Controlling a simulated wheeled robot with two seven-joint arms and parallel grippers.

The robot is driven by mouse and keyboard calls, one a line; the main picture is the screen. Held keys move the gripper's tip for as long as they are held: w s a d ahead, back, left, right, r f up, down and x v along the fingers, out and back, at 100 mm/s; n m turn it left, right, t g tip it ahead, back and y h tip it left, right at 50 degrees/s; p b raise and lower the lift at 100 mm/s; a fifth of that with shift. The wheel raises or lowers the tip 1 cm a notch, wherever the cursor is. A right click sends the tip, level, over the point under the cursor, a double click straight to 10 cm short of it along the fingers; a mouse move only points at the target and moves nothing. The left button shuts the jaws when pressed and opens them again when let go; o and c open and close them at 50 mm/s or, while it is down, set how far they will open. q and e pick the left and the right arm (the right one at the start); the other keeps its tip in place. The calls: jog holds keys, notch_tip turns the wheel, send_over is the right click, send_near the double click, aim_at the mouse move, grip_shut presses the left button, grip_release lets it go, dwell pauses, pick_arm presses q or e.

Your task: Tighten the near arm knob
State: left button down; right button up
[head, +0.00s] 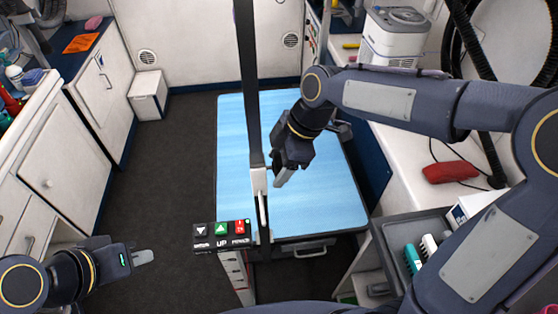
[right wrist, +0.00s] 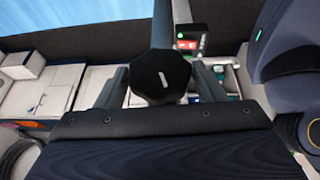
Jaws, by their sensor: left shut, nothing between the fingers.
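The near arm knob (right wrist: 161,77) is black and lobed with a white mark on its face, and shows in the right wrist view. It sits by the foot of the dark upright arm post (head: 248,80), above a pale clamp (head: 259,182) at the blue table's edge. In the head view the knob cannot be made out. My right gripper (head: 281,176) is at the post; in the wrist view its open fingers (right wrist: 162,84) stand on either side of the knob, with slim gaps showing. My left gripper (head: 143,257) is shut and empty at lower left, far from the knob.
The blue grooming table (head: 330,205) fills the middle. A control box (head: 222,235) with up and down buttons is at its near edge. A grey tray (head: 385,245) with brushes and a red pouch (head: 450,171) are at right. Dark floor (head: 165,190) is clear at left.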

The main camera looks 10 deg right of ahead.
jog(key=c, duration=0.6)
jog(key=shift+o, duration=0.2)
jog(key=shift+w+r+g+p, duration=0.2)
jog(key=shift+g+p, duration=0.5)
jog(key=shift+p, duration=0.5)
jog(key=shift+m+g+p, duration=0.4)
jog(key=shift+g+p, duration=0.3)
jog(key=shift+p, duration=0.15)
jog(key=shift+w+f+g+p, duration=0.1)
jog(key=shift+w+g+p, duration=0.05)
jog(key=shift+g+p, duration=0.85)
jog(key=shift+f+m+g+p, duration=0.1)
jog(key=shift+m+g+p, duration=0.2)
jog(key=shift+g+p, duration=0.4)
jog(key=o, duration=1)
jog(key=shift+f, duration=0.1)
